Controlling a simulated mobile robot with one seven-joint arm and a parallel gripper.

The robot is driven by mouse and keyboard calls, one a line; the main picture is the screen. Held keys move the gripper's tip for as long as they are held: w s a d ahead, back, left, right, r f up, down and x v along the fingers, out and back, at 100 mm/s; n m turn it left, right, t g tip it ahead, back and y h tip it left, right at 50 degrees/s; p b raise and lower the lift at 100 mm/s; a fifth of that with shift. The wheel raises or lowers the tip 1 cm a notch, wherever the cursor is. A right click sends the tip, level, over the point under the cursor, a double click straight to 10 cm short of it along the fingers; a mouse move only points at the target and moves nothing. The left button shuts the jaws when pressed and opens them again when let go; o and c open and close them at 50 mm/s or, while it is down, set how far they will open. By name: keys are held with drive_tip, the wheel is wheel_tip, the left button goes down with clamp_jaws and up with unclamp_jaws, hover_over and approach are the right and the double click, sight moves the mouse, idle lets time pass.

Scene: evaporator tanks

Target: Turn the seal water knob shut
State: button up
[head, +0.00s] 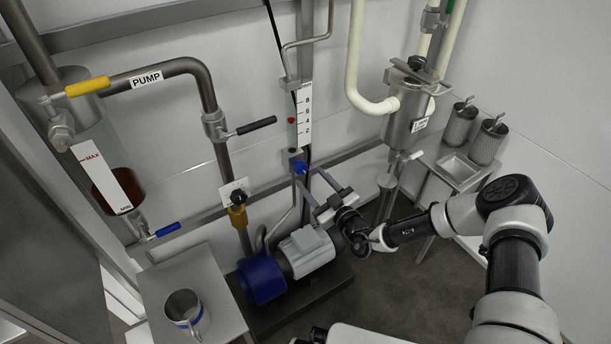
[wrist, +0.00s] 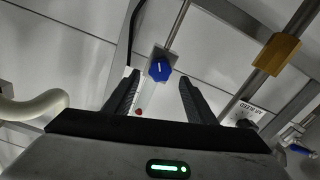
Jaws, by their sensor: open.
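A blue knob (head: 300,167) sits on the thin vertical pipe below the white numbered scale, most likely the seal water knob; I can read no name beside it. In the wrist view the blue knob (wrist: 160,68) has a white mark on its face and appears between the fingertips. My gripper (head: 313,184) is open and empty, just below and right of the knob in the head view. The fingers (wrist: 158,82) lie one on each side of the knob in the picture. They do not visibly touch it, and the depth gap is hard to tell.
A brass fitting (head: 238,216) with a black knob (head: 238,196) stands left of the blue knob. The blue and grey pump (head: 264,279) is below. Yellow (head: 88,87), black (head: 256,125) and blue (head: 168,229) lever handles are at left. A steel vessel (head: 405,115) hangs right.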

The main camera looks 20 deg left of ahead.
sight(303, 170)
drive_tip(key=shift+b+x, duration=0.3)
drive_tip(key=shift+x, duration=1.85)
drive_tip(key=shift+c, duration=0.4)
drive_tip(key=c, duration=1)
drive_tip(key=shift+o, duration=0.2)
